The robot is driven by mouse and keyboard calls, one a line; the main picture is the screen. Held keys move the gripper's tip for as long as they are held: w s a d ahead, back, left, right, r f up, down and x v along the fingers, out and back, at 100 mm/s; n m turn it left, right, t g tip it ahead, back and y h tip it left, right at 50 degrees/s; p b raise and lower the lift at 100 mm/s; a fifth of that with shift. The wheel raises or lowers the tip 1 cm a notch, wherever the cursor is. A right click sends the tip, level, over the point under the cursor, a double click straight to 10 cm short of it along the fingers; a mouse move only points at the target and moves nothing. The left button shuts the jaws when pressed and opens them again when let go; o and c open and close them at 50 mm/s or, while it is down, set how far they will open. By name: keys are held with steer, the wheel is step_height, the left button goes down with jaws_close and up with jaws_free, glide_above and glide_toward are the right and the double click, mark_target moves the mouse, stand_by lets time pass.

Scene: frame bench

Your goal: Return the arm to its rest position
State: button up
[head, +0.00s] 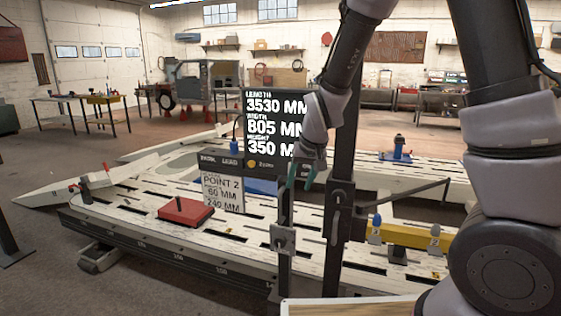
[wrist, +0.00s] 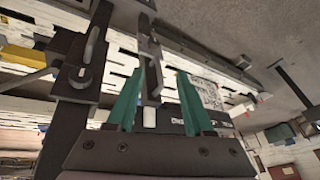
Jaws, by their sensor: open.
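My gripper (head: 300,178) hangs in front of the frame bench's measuring console in the head view, with green fingertips pointing down. The wrist view shows its two green fingers (wrist: 158,105) spread apart with nothing held between them. My arm comes in from the upper right, large and close, and hides part of the bench. The gripper is close to the dark upright post (head: 343,215) and the console bar (head: 236,162). I cannot tell whether it touches either.
The slotted bench (head: 150,200) fills the middle, with a red block (head: 186,211) on it. A display (head: 275,122) and a "POINT 2" card (head: 222,192) stand behind the gripper. A yellow bar (head: 408,235) lies at right. Open floor (head: 50,245) is at left.

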steer(key=s+d+r+m, duration=0.2)
steer(key=d+r, duration=0.5)
steer(key=r, duration=0.3)
steer(key=s+d+r+m+t, duration=0.3)
steer(key=s+d+r, duration=0.9)
steer(key=s, duration=0.3)
steer(key=shift+d+r, duration=0.25)
steer(key=shift+r, duration=0.6)
